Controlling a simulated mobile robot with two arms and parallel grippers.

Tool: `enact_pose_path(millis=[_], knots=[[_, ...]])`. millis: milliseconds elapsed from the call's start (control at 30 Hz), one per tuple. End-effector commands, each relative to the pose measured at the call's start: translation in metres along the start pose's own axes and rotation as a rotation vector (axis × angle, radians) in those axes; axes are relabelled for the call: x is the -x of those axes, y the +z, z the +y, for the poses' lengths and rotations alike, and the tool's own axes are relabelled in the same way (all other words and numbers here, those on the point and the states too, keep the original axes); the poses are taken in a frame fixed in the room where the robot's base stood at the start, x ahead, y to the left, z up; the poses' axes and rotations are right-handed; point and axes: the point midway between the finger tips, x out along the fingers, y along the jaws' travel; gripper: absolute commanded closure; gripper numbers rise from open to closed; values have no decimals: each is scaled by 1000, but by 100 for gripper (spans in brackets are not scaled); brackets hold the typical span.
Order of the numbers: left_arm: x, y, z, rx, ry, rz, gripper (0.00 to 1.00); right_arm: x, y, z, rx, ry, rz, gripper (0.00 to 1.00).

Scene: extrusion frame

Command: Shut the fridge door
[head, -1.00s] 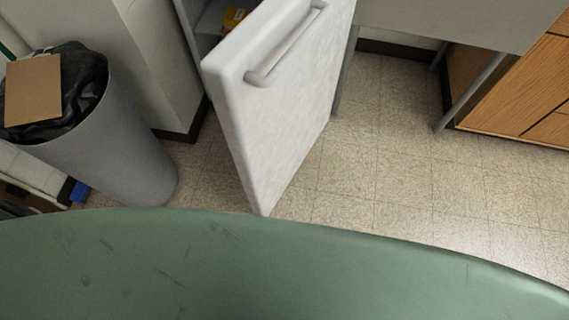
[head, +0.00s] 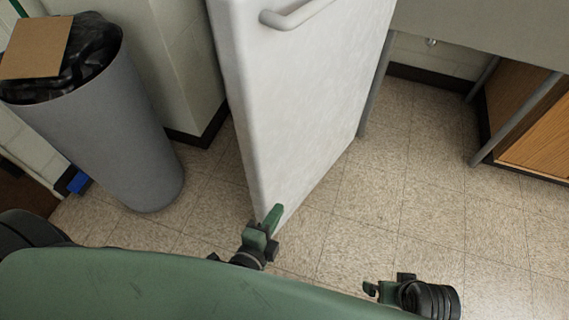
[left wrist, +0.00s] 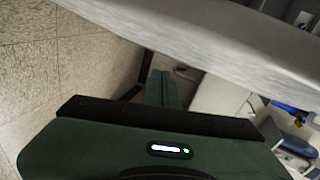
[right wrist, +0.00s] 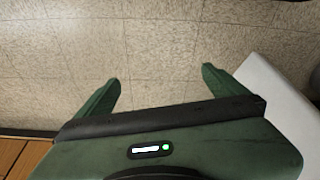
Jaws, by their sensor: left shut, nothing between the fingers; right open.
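The white fridge door (head: 300,100) stands ajar in the head view, its bar handle (head: 297,14) cut by the top edge. It crosses the top of the left wrist view as a pale slab (left wrist: 215,45). My left gripper (head: 274,216) is shut and empty, at the low near corner of the door in the picture; I cannot tell whether it touches. Its closed fingers show in the left wrist view (left wrist: 162,84). My right gripper (head: 371,288) is open and empty, right of the door. A white surface, likely the door (right wrist: 280,100), is at the right of its view.
A grey trash bin (head: 100,130) with a black bag and cardboard (head: 38,47) stands left of the door. A grey table (head: 480,32) and wooden cabinet (head: 540,130) are at the right. The tiled floor (head: 420,180) between is clear.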

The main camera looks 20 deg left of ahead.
Motion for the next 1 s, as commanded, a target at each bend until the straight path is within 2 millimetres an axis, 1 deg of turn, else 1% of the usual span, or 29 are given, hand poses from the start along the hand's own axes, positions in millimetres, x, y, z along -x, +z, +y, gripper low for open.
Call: enact_pose_path(millis=[33, 100, 200, 300, 367, 467, 533, 567, 600, 767, 1000], knots=[[4, -8, -18, -40, -82, 19, 100, 6, -1, 1, -1, 2, 19, 0], [14, -17, -52, -86, -177, 31, 100, 26, -2, 1, -3, 4, 27, 0], [28, -25, -86, -128, -270, 36, 100, 47, -1, 2, -4, 6, 38, 0], [34, -28, -105, -147, -316, 36, 100, 59, 0, 2, -4, 7, 40, 0], [34, -29, -110, -152, -326, 35, 100, 63, -1, 2, -4, 7, 40, 0], [25, -30, -116, -152, -327, 34, 100, 67, -2, 3, -4, 7, 38, 0], [15, -30, -122, -151, -328, 32, 100, 69, -4, 3, -4, 7, 37, 0], [10, -31, -123, -151, -328, 33, 100, 67, -4, 3, -4, 6, 35, 0], [6, -31, -123, -152, -327, 34, 100, 56, -4, 2, -4, 5, 27, 0], [-18, -32, -131, -151, -326, 34, 100, 20, -3, 1, -2, 2, 10, 0], [-55, -35, -143, -152, -326, 34, 100, -30, 9, -2, 2, -3, -17, 0]])
